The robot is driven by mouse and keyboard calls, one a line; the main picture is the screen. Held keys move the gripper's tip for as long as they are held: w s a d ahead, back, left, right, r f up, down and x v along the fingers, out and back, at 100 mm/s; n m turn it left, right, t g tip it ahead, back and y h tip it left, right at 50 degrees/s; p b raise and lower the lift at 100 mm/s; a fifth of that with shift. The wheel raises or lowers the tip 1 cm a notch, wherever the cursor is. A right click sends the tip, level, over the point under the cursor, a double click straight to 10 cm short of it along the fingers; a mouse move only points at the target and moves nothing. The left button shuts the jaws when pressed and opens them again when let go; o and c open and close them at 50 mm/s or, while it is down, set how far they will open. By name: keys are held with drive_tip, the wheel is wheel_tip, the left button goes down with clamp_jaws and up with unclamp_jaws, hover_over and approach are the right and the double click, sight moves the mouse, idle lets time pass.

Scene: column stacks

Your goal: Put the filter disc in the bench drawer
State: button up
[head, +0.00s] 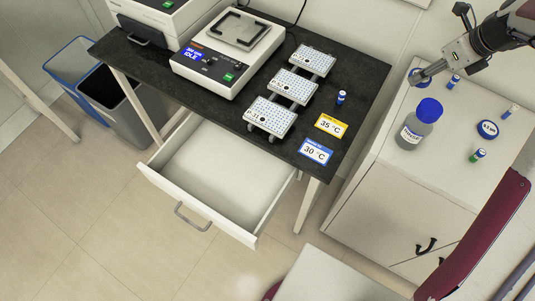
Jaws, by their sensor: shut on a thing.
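My gripper (424,76) is at the upper right, above the white side cabinet, with its fingers closed on a small blue-rimmed disc (414,74). The fingers hide part of this disc, so I cannot read any marking on it. A similar blue-rimmed disc with a white labelled face (488,129) lies on the cabinet top to the right, apart from my gripper. The bench drawer (205,178) is pulled out below the dark bench top, at the centre left. Its white inside looks empty.
A blue-capped bottle (418,130) stands on the cabinet top (456,190), below my gripper, with several small vials around. The dark bench top (350,103) carries an instrument (228,55), white racks (270,117) and temperature cards. Bins stand left of the bench.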

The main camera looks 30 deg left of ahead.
drive_tip(key=s+a+f+n+g, duration=0.1)
drive_tip(key=s+a+f+n, duration=0.1)
drive_tip(key=s+a+n, duration=0.2)
drive_tip(key=s+a+f+n+g, duration=0.2)
drive_tip(key=s+a+f+n, duration=0.1)
drive_tip(key=s+a, duration=0.7)
drive_tip(key=s+a+f+n+g, duration=0.1)
drive_tip(key=s+a+n, duration=0.3)
drive_tip(key=a, duration=0.9)
drive_tip(key=shift+s+f+n, duration=0.2)
drive_tip(key=shift+s+f, duration=0.15)
drive_tip(key=shift+s, duration=0.45)
drive_tip(key=shift+s+f+n, duration=0.2)
drive_tip(key=shift+s+f, duration=0.1)
drive_tip(key=shift+s, duration=0.5)
drive_tip(key=s+a+f+n+g+h, duration=0.1)
drive_tip(key=s+a+f+n, duration=0.15)
drive_tip(key=s, duration=0.35)
drive_tip(key=s+a+f+n+g, duration=0.1)
drive_tip(key=s+a+n, duration=0.15)
drive_tip(key=s, duration=0.35)
hover_over(233, 194)
drive_tip(key=w+d, duration=0.1)
wheel_tip(233, 194, down, 6)
drive_tip(key=shift+f+h, duration=0.2)
drive_tip(key=shift+h, duration=0.1)
drive_tip(key=shift+w, duration=0.1)
drive_tip(key=shift+f, duration=3.1)
drive_tip(key=shift+f, duration=0.1)
drive_tip(key=shift+f, duration=1.8)
